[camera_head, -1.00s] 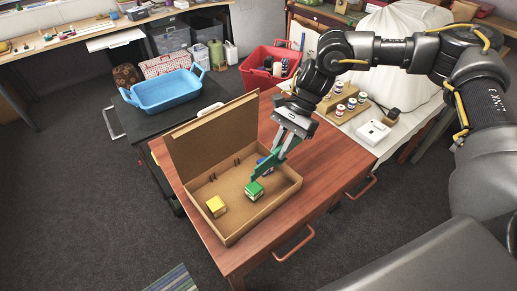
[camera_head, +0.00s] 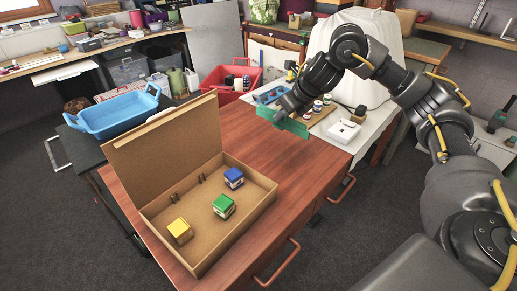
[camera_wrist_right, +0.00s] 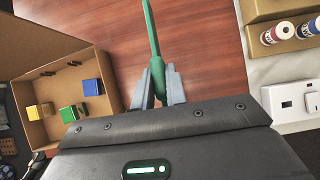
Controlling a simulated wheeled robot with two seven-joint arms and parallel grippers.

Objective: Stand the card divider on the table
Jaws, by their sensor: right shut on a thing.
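The green card divider (camera_head: 284,123) is a thin flat piece, held in the air over the back right part of the wooden table (camera_head: 262,150). My right gripper (camera_head: 282,110) is shut on it. In the right wrist view, the divider (camera_wrist_right: 153,35) shows nearly edge-on between the fingers (camera_wrist_right: 158,88), reaching away over bare wood. I cannot tell how high above the table it is. My left gripper is out of view.
An open cardboard box (camera_head: 200,232) with its lid raised holds yellow (camera_head: 180,230), green (camera_head: 223,206) and blue (camera_head: 234,178) blocks. A white table with spool racks (camera_head: 318,112) and a white device (camera_head: 343,132) adjoins at right. The table right of the box is clear.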

